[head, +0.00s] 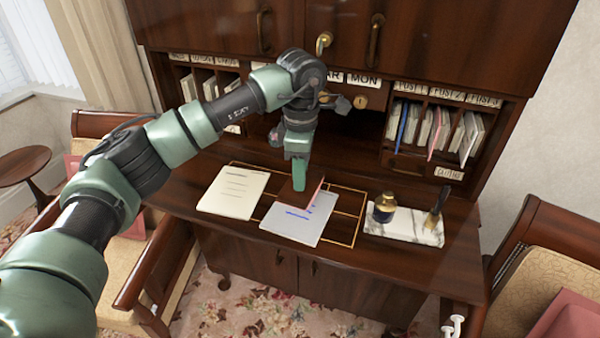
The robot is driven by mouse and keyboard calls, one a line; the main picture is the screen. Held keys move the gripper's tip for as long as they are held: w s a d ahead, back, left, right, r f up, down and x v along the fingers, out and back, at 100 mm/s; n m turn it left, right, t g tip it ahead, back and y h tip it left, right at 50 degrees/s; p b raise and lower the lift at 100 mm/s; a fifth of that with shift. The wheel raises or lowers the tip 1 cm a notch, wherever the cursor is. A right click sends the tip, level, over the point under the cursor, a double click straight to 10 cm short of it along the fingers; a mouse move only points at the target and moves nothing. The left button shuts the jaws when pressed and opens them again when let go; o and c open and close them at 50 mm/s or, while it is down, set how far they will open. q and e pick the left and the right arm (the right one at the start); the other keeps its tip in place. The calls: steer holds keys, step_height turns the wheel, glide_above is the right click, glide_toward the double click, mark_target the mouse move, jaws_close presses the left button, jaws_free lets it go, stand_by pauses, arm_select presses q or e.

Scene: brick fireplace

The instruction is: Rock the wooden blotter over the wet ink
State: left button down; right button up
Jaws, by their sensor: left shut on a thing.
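The wooden blotter (314,194) shows as a dark brown piece with a pinkish edge, over the upper part of a white sheet (283,228) on the desk. Blue ink marks (297,212) show on the sheet just below and beside the blotter. My left gripper (299,178) points down from above and is shut on the blotter; its fingers hide part of it. I cannot tell whether the blotter's underside touches the sheet. My right gripper is not in view.
A cream written page (234,192) lies left of the sheet. A marble stand (404,228) with an ink bottle (384,207) and a dark pen or brush (438,205) is to the right. Labelled pigeonholes with letters (440,130) rise behind. Chairs flank the desk.

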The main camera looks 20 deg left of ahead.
mark_target(297, 198)
arm_select(q)
steer(key=shift+a+f+b, duration=0.1)
steer(key=shift+f+b, duration=0.3)
steer(key=shift+f, duration=0.35)
steer(key=shift+f+b, duration=1.15)
steer(key=shift+f, duration=0.55)
steer(key=shift+f, duration=0.2)
steer(key=shift+f+b, duration=0.25)
steer(key=shift+b, duration=0.25)
steer(key=shift+s+f+t+b, duration=0.15)
steer(key=shift+s+t+b, duration=0.35)
steer(key=shift+b, duration=0.9)
steer(key=shift+s+t+b, duration=0.3)
steer(key=shift+t+b, duration=0.5)
steer(key=shift+b, duration=1.3)
